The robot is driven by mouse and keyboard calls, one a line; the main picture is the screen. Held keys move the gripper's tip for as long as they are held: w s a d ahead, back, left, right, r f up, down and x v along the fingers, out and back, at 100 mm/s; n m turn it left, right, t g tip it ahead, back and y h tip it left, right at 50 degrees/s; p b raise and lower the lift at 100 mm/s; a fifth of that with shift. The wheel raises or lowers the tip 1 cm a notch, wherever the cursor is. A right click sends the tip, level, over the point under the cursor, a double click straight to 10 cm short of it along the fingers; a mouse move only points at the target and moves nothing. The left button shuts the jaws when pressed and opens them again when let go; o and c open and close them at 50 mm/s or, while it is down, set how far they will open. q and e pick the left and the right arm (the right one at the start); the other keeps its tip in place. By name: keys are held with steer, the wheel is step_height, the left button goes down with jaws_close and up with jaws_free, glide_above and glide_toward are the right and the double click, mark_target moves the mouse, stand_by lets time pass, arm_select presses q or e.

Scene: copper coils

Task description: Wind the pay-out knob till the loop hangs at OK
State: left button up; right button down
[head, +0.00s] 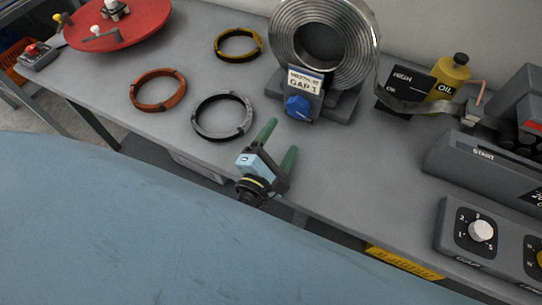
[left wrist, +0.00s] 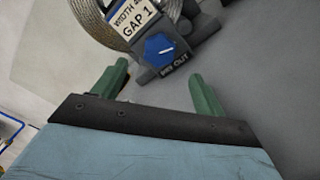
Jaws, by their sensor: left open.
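The blue pay-out knob (head: 298,107) sits low on the front of the coil stand, under a white label reading GAP 1. In the left wrist view the knob (left wrist: 159,48) shows ahead, between and beyond the fingertips. The metal strip coil (head: 322,42) stands upright on the stand. My right gripper is not in view.
Orange (head: 158,90), grey (head: 222,115) and yellow (head: 238,44) rings lie on the bench left of the stand. A yellow oil can (head: 448,78) stands behind the strip. A machine with a dial panel (head: 482,231) is at right. The bench (head: 365,170) before the stand is clear.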

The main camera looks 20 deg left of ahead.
arm_select(q)
steer(key=shift+s+a+b, duration=0.1)
steer(key=shift+s+b, duration=0.25)
steer(key=shift+s, duration=2.05)
